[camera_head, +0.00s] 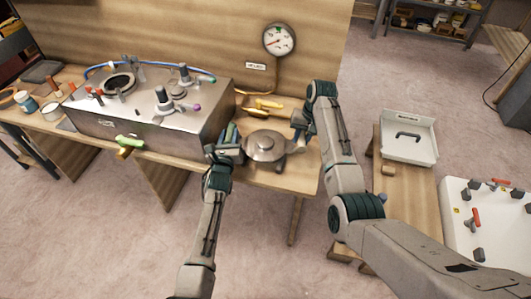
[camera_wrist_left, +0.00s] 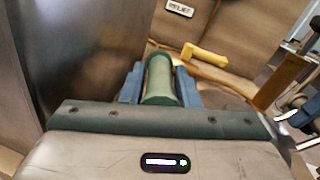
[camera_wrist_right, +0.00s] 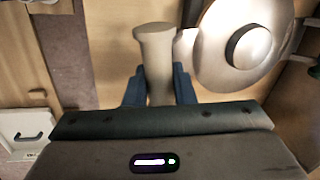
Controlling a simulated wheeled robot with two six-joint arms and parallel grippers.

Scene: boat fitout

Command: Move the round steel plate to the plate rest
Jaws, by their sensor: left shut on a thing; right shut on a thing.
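The round steel plate (camera_head: 264,146), with a raised centre, is between my two grippers at the right end of the wooden bench. My left gripper (camera_head: 228,146) is shut on a green handle (camera_wrist_left: 160,80) at the plate's left. My right gripper (camera_head: 302,130) is shut on a pale grey handle (camera_wrist_right: 155,50) at its right. I cannot tell whether the plate touches the bench. I cannot make out the plate rest for certain.
A steel box with valves (camera_head: 150,112) stands close to the left gripper. Yellow-handled items (camera_head: 264,104) lie behind the plate, below a gauge (camera_head: 279,41).

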